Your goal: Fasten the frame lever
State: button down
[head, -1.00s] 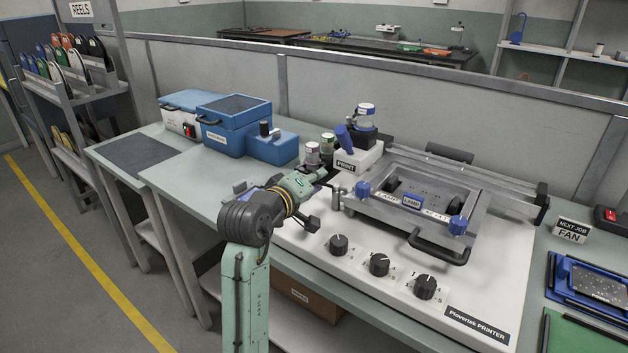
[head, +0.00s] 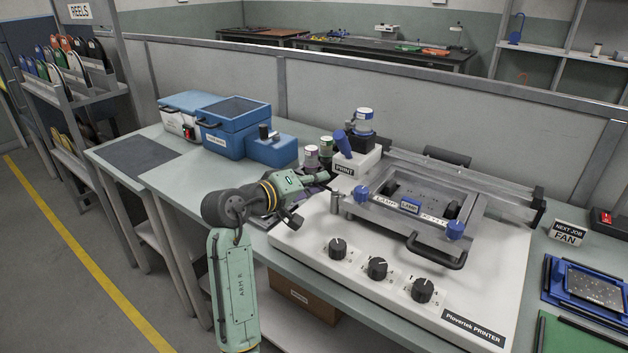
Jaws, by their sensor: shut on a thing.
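The printer's metal frame (head: 387,213) lies flat on the white printer body, with a "LAMP" label and a blue knob at each front corner, the left one (head: 361,193) and the right one (head: 456,229). I cannot single out the frame lever. My gripper (head: 322,181) is at the printer's left side, left of the frame and close to a short silver post (head: 337,202). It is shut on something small. My wrist and the viewing angle hide what lies between the fingers.
Ink jars (head: 312,157) and the "PRINT" block (head: 357,162) stand just behind my gripper. Black dials (head: 377,268) and a black handle (head: 437,256) are at the front. A blue box (head: 235,125) is at the back left.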

jog(key=shift+d, duration=0.1)
jog(key=c, duration=1.5)
grip_release()
jog(key=shift+o, duration=0.2)
jog(key=v, duration=1.2)
jog(key=shift+f, duration=0.1)
